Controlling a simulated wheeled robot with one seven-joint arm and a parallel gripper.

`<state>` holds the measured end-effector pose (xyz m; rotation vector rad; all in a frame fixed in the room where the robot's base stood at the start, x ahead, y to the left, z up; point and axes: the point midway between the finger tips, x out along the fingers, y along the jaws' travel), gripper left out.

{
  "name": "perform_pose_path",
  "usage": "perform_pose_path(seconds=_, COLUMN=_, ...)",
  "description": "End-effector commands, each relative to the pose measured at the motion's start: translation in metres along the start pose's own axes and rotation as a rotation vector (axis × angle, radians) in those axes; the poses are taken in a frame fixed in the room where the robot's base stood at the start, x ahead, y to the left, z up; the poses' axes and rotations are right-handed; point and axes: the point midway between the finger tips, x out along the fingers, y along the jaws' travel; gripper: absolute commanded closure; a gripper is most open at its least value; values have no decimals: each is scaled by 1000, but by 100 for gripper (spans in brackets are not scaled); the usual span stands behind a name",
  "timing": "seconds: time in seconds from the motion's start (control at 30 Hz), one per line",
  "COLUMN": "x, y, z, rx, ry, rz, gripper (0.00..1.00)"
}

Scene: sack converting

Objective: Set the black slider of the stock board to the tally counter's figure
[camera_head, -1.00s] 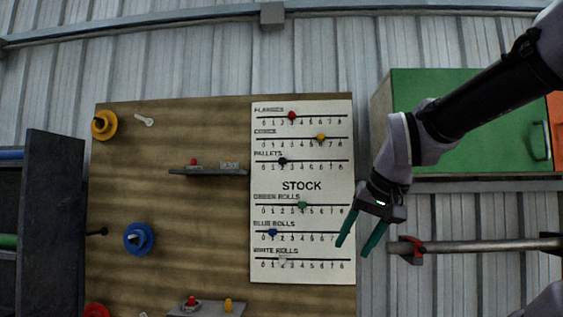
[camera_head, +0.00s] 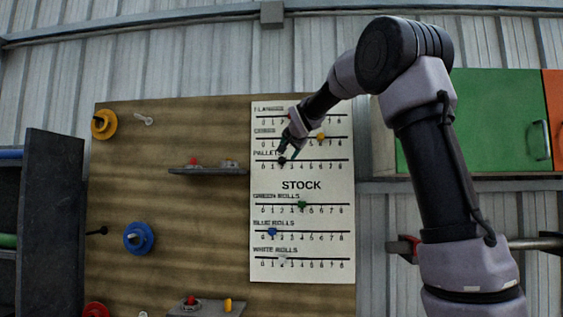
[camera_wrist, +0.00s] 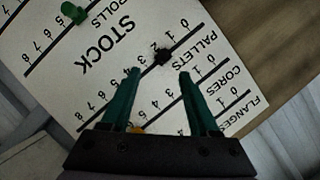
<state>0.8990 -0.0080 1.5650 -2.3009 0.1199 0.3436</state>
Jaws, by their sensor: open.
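The black slider (camera_head: 282,161) sits on the PALLETS line of the white stock board (camera_head: 330,185), at about the 2 mark. In the wrist view the black slider (camera_wrist: 162,56) shows just beyond the fingertips, centred between them. My gripper (camera_head: 285,154) is open and empty, in front of the board close to the slider; in the wrist view its two teal fingers (camera_wrist: 160,72) stand apart on either side. I cannot tell whether they touch the board. A small pale device on the shelf (camera_head: 229,164) may be the tally counter; its figure is too small to read.
Green (camera_head: 302,205), blue (camera_head: 272,231) and white (camera_head: 283,259) sliders are below. The upper shelf (camera_head: 207,172) juts out left of the board. A green cabinet (camera_head: 500,120) is at the right.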

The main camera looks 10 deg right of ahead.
Motion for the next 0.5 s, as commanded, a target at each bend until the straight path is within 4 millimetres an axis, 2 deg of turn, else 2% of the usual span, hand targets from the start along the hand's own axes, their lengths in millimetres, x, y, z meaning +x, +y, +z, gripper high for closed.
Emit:
perform_pose_path(seconds=0.1, x=6, y=-8, z=0, rx=-2, ry=11, rz=-12, gripper=38)
perform_pose_path(seconds=0.27, x=18, y=-7, z=0, rx=-2, ry=12, rz=-10, gripper=38)
perform_pose_path(seconds=0.5, x=54, y=-5, z=-1, rx=-1, ry=11, rz=-7, gripper=38)
